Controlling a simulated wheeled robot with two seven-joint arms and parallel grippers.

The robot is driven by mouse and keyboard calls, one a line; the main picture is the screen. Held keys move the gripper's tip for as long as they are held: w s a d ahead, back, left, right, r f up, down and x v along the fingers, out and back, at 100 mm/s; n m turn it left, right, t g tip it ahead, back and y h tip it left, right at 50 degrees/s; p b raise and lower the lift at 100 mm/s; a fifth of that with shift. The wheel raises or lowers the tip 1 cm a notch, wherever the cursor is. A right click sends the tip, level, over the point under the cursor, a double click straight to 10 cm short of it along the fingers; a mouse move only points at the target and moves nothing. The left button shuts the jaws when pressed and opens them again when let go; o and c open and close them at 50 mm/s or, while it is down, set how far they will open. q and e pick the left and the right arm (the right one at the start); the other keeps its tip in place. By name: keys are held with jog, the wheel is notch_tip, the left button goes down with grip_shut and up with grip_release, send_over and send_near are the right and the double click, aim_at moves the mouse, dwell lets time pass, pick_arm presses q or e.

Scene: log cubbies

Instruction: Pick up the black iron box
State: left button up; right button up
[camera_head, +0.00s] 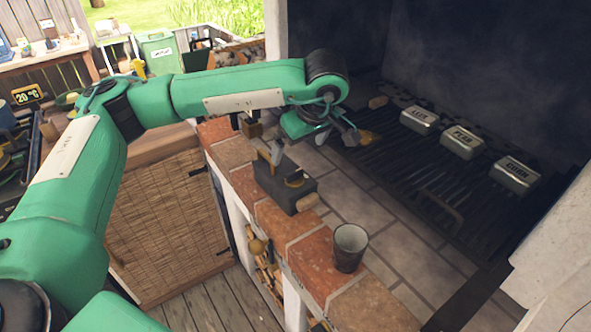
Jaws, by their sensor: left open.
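The black iron box (275,186) is a dark, blocky thing with a wooden handle end at its front right. It sits on the brick ledge (240,180) beside the grill, in the middle of the view. My left gripper (315,148) hangs from the green arm above and behind the box. Its jaws are open, with one finger close to the far side of the box and the other out toward the grill. I see nothing between them. Whether the near finger touches the box I cannot tell. My right gripper is out of view.
A metal cup (349,247) stands on the ledge in front of the box. Three lettered metal tins, including the middle one (462,142), rest on the dark grill grate (420,185) at right. Pale tiles between are clear.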

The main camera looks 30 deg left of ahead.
pick_arm(q)
jog(key=shift+w+a, duration=0.25)
jog(key=shift+a, duration=0.25)
jog(key=shift+s+a+f+b, duration=0.25)
jog(key=shift+f+b, duration=0.2)
jog(key=shift+f, duration=0.15)
jog(key=shift+s+a+f+b, duration=0.1)
jog(key=shift+a+f+b, duration=0.1)
jog(key=shift+f+b, duration=0.3)
jog(key=b, duration=0.2)
send_over(285, 173)
jog(key=d, duration=0.2)
jog(key=f, duration=0.4)
jog(key=shift+s+a+f, duration=0.1)
jog(key=shift+s+a, duration=0.1)
jog(key=shift+s, duration=0.2)
jog(key=shift+w+a+f, duration=0.15)
jog(key=shift+f, duration=0.4)
jog(key=b+x, duration=0.2)
jog(key=x, duration=0.2)
jog(key=shift+f, duration=0.4)
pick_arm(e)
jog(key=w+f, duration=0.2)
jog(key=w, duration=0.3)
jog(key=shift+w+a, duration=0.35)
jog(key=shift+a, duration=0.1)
pick_arm(q)
jog(key=shift+r, duration=0.1)
jog(key=c, duration=1.6)
